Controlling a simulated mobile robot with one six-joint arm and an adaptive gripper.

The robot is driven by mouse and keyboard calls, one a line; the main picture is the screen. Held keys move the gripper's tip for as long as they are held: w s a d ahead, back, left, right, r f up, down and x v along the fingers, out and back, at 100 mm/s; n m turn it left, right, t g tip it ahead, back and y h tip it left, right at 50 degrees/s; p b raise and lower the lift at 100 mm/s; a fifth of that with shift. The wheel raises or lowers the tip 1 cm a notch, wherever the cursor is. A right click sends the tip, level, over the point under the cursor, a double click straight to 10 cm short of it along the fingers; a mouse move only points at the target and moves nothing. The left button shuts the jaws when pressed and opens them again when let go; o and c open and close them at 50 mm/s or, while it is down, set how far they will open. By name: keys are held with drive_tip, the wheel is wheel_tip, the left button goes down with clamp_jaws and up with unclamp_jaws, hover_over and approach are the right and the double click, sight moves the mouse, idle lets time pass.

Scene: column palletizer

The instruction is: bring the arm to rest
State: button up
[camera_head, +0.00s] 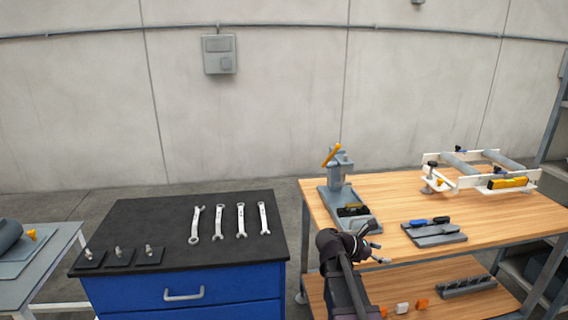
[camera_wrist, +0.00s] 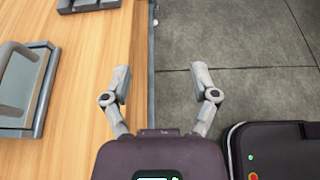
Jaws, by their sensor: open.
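My gripper (camera_head: 382,243) is in front of the left part of the wooden workbench (camera_head: 480,222), near its front edge. Its two fingers are spread, with nothing seen between them. In the wrist view my gripper (camera_wrist: 160,72) also shows open and empty. There the left finger is over a wooden surface and the right finger over the grey floor (camera_wrist: 240,95). My arm rises from the bottom of the head view and hides part of the bench edge.
A press with an orange handle (camera_head: 340,170) stands behind my gripper. A grey tray (camera_head: 433,238) with hand tools lies to the right, a roller frame (camera_head: 455,182) beyond. A blue cabinet (camera_head: 185,297) with several wrenches on its black top stands left. Small blocks (camera_head: 402,307) lie on the lower shelf.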

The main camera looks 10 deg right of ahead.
drive_tip(key=s+a+f+m+y+p, duration=0.1)
drive_tip(key=s+a+m+y+p, duration=0.3)
drive_tip(key=a+m, duration=0.5)
drive_tip(key=s+a+f+m+y+p, duration=0.2)
drive_tip(key=s+a+m+y, duration=0.4)
drive_tip(key=a+m+y, duration=0.3)
drive_tip(key=a+p, duration=0.1)
drive_tip(key=a, duration=0.1)
drive_tip(key=shift+s+a+f+p, duration=0.2)
drive_tip(key=shift+s+a+p, duration=0.2)
idle(0.4)
